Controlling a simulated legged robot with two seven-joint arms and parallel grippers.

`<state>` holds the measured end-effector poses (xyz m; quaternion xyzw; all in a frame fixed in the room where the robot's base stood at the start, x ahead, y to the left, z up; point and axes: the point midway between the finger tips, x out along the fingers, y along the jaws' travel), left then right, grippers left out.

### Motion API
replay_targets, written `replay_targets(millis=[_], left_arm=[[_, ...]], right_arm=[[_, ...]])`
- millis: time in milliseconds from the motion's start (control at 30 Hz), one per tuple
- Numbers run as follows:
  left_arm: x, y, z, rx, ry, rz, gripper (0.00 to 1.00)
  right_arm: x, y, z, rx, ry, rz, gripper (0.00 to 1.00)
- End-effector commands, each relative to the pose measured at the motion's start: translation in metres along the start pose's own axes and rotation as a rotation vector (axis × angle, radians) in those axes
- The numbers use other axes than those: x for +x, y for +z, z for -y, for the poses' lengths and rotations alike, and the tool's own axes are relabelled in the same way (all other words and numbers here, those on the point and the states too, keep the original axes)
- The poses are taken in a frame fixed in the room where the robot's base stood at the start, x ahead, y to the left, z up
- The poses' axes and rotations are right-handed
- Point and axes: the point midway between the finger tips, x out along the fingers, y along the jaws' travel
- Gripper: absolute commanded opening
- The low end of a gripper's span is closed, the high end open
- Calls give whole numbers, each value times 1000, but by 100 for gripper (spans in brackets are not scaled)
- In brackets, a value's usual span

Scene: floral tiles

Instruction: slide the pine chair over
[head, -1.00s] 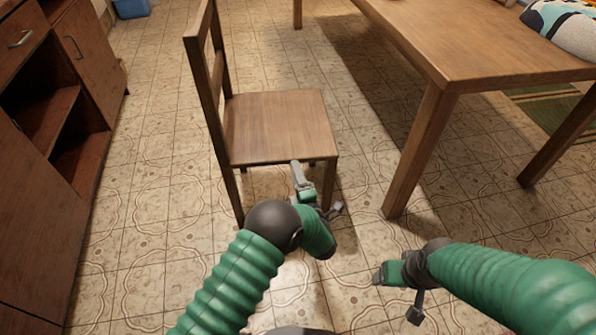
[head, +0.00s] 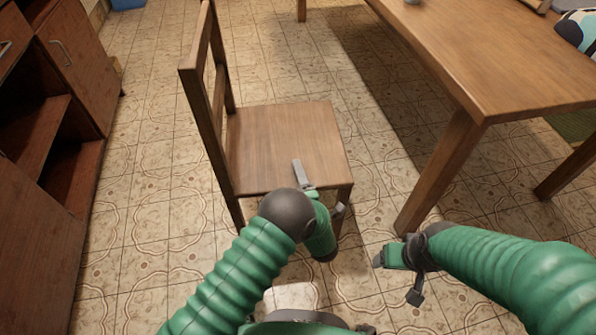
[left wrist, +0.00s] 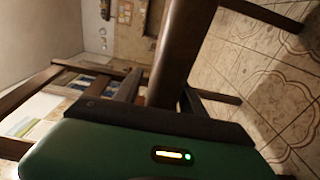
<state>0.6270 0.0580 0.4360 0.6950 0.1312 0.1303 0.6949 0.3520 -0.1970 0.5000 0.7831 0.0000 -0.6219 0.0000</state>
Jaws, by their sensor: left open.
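The pine chair (head: 285,140) stands upright on the tiles, its backrest on the left and its seat facing the table. My left gripper (head: 318,188) is open at the seat's near right corner, one finger in front of the seat edge and the other beside the near right leg. In the left wrist view a wooden chair part, apparently that leg (left wrist: 182,45), rises close in front of the gripper; contact cannot be made out. My right gripper (head: 397,276) is apart from the chair, over the floor to its right, with its fingers spread and empty.
A wooden table (head: 490,60) stands at the right, its near leg (head: 440,175) close to my right gripper. A dark wooden cabinet (head: 75,60) with open shelves lines the left. Tiled floor is clear between cabinet and chair, and behind the chair.

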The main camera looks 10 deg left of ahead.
Motion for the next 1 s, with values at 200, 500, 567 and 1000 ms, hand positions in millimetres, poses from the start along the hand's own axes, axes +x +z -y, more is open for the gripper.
replay_targets(millis=[200, 500, 567, 1000], left_arm=[[0, 0, 0, 0, -1, 0, 47], [0, 0, 1, 0, -1, 0, 8], [0, 0, 1, 1, -2, 0, 0], [0, 0, 2, 2, -4, 0, 0]], right_arm=[[0, 0, 0, 0, 0, 0, 75], [0, 0, 0, 0, 0, 0, 75], [0, 0, 0, 0, 0, 0, 75], [0, 0, 0, 0, 0, 0, 75]])
